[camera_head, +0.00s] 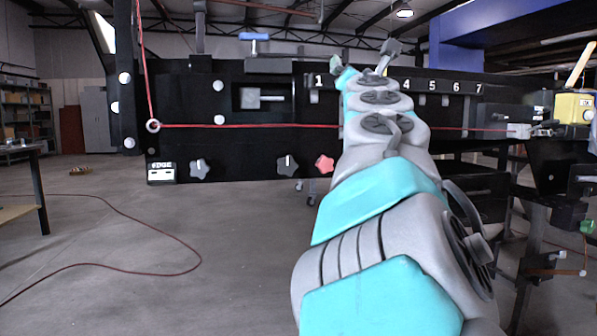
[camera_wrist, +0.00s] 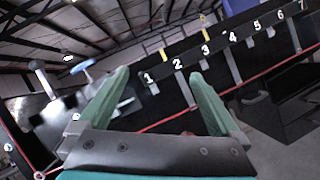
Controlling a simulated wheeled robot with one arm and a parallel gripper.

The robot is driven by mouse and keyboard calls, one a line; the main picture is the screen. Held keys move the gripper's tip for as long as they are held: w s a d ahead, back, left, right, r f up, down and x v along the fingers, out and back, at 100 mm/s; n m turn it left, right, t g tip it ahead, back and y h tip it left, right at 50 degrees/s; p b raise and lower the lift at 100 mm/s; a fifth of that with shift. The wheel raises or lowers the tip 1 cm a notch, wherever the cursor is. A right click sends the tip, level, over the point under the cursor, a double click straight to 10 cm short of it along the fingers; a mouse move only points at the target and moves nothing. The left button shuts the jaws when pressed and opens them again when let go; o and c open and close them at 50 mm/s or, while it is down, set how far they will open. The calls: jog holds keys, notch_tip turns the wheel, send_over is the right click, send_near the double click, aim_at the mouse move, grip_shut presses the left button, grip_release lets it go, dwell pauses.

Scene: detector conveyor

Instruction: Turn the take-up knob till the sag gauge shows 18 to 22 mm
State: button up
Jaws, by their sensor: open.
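My gripper (camera_wrist: 159,73) is open in the wrist view, its two green fingers apart with nothing between them. In the head view my arm reaches up to the black frame and hides part of it. Three knobs show low on the frame: a grey star knob (camera_head: 200,168), a grey knob with a white mark (camera_head: 287,165) and a red star knob (camera_head: 324,163) beside my arm. I cannot tell which is the take-up knob. A small white display marked EDGE (camera_head: 161,173) sits at the lower left; no sag reading is legible in either view.
A red cord (camera_head: 255,126) runs along the frame and passes behind my arm. A blue T-handle (camera_head: 254,37) stands on top; it also shows in the wrist view (camera_wrist: 81,65). Numbered hangers line the frame. A yellow box (camera_head: 573,107) is at right. The floor at left is open, with a red cable.

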jog(key=w+a+f+n+g+y, duration=0.25)
jog(key=w+a+f+n, duration=0.35)
jog(key=a+f+n, duration=0.45)
jog(key=n+g+y, duration=0.2)
jog(key=n+g, duration=0.1)
send_near(287, 165)
jog(key=w, duration=0.2)
jog(key=shift+t, duration=0.25)
jog(key=p+x, duration=0.1)
jog(key=x, duration=0.1)
jog(key=p+x, duration=0.2)
jog(key=shift+w+a+f, duration=0.15)
jog(key=shift+w+a, duration=0.05)
jog(key=shift+a, duration=0.25)
jog(key=shift+p+x, duration=1.15)
jog(key=shift+x, duration=0.4)
jog(key=shift+f, duration=0.1)
jog(key=shift+c, duration=0.2)
jog(key=c, duration=1.3)
jog(key=shift+c, duration=0.2)
jog(key=shift+m, duration=0.45)
